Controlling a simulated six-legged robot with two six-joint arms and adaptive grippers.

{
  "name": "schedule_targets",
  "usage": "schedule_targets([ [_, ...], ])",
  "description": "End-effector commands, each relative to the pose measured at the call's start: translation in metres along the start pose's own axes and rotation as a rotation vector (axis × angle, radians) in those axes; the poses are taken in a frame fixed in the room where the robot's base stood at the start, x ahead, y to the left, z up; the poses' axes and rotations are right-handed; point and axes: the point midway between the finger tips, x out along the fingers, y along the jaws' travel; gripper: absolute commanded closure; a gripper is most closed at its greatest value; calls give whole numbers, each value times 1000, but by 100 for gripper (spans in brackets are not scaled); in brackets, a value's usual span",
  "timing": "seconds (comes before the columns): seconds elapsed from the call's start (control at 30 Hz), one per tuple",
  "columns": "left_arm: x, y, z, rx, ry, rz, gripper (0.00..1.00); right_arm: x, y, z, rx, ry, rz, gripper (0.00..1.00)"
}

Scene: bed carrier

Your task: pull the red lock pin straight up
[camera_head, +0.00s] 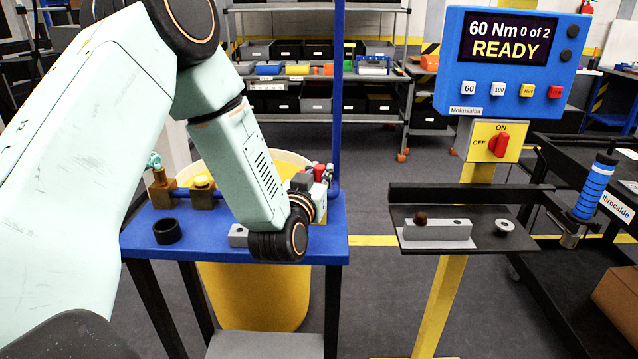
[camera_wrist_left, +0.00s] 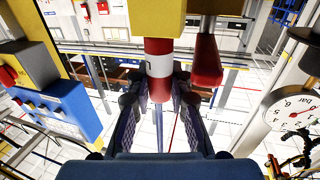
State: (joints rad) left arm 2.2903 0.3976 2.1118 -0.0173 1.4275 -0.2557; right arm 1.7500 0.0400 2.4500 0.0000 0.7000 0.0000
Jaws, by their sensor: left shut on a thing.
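In the left wrist view a red cylinder with a white band (camera_wrist_left: 158,60), which looks like the red lock pin, stands between the fingers of my left gripper (camera_wrist_left: 159,100). The gripper is shut on it. Its upper end meets a yellow block (camera_wrist_left: 158,18). A separate red handle (camera_wrist_left: 207,62) is just to the right, outside the fingers. In the head view small red parts (camera_head: 320,172) show at the right rear of the blue table (camera_head: 300,247). My left wrist and forearm hide most of this spot and the fingertips. My right gripper is in neither view.
A blue post (camera_head: 338,80) rises right beside my left wrist. A black ring (camera_head: 167,231) and a grey block (camera_head: 238,236) sit on the table. A control stand with a blue display box (camera_head: 450,95) is to the right.

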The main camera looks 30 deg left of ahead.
Motion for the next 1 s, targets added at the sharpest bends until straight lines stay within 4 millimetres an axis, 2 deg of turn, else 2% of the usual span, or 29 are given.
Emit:
schedule_targets([
  [1.0, 0, 0, -17, 0, 0, 2, 100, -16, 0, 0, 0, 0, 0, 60],
])
